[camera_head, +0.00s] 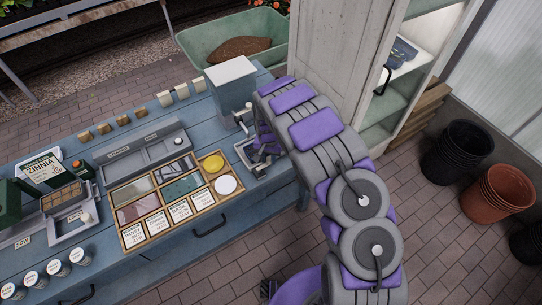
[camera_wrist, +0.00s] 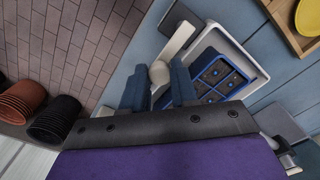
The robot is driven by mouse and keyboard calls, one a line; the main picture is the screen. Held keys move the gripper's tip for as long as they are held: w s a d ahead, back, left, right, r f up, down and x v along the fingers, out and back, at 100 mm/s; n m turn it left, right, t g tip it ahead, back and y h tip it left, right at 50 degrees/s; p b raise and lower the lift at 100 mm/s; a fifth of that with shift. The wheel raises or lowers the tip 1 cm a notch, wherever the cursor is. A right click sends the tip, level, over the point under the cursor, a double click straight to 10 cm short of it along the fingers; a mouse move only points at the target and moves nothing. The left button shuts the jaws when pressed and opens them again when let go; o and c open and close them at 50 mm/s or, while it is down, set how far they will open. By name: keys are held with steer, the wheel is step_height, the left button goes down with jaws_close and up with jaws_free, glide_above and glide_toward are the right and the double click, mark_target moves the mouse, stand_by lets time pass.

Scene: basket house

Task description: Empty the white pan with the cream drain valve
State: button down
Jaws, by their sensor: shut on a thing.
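The white pan (camera_wrist: 238,46) holds a blue tray (camera_wrist: 218,73) with dark cells in the wrist view. The cream drain valve, with a pale lever (camera_wrist: 178,40) and a round knob (camera_wrist: 160,72), sits at the pan's side. My gripper (camera_wrist: 158,84) is shut on the valve, its two dark fingers either side of the knob. In the head view, the pan (camera_head: 239,149) lies at the bench's right end, and my arm and gripper (camera_head: 262,143) partly hide it. The valve is not clear there. I cannot tell how much liquid is in the pan.
A blue bench (camera_head: 195,243) carries a wooden divided tray (camera_head: 128,239) with a yellow disc (camera_head: 213,162) left of the pan. A grey-white box (camera_head: 230,75) stands behind. A tall cabinet (camera_head: 335,60) and black pots (camera_head: 455,150) stand right. The brick floor in front is clear.

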steer(key=shift+w+a+r, duration=0.15)
steer(key=shift+a, duration=0.05)
steer(key=c, duration=1.3)
jaws_free()
steer(key=o, duration=0.4)
steer(key=shift+o, duration=0.2)
steer(key=shift+d+r, duration=0.2)
steer(key=shift+r, duration=0.1)
step_height(320, 180, up, 16)
steer(key=p, duration=0.1)
steer(key=shift+a+r, duration=0.25)
steer(key=shift+a, duration=0.1)
